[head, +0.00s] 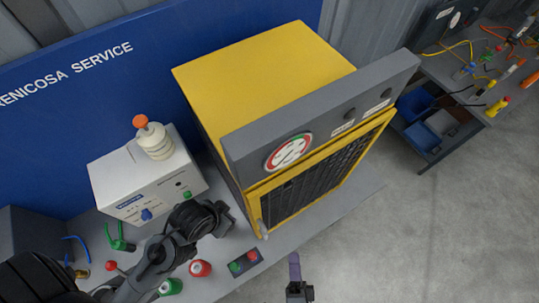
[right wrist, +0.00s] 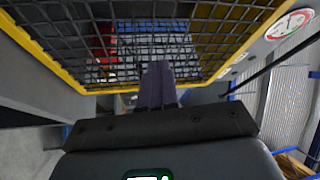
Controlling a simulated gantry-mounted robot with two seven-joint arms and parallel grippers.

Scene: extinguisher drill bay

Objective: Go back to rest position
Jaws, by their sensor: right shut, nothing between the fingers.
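My right gripper (head: 295,268) is at the bottom centre of the head view, in front of the grey bench. Its purple fingers are together and empty. In the right wrist view the shut fingers (right wrist: 158,85) point at the black mesh front (right wrist: 75,42) of a yellow cabinet; I cannot tell whether they touch it. The yellow cabinet (head: 265,75) stands on the bench with a round gauge on its grey top panel. My left arm's dark links reach in from the lower left over the bench. The left fingers cannot be made out clearly.
A white box (head: 135,185) with an orange-topped insulator (head: 153,138) stands left of the cabinet. Red and green buttons (head: 245,262) sit on the bench front. A cart (head: 455,105) with tools and blue bins is at the upper right. Open floor (head: 440,230) lies at right.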

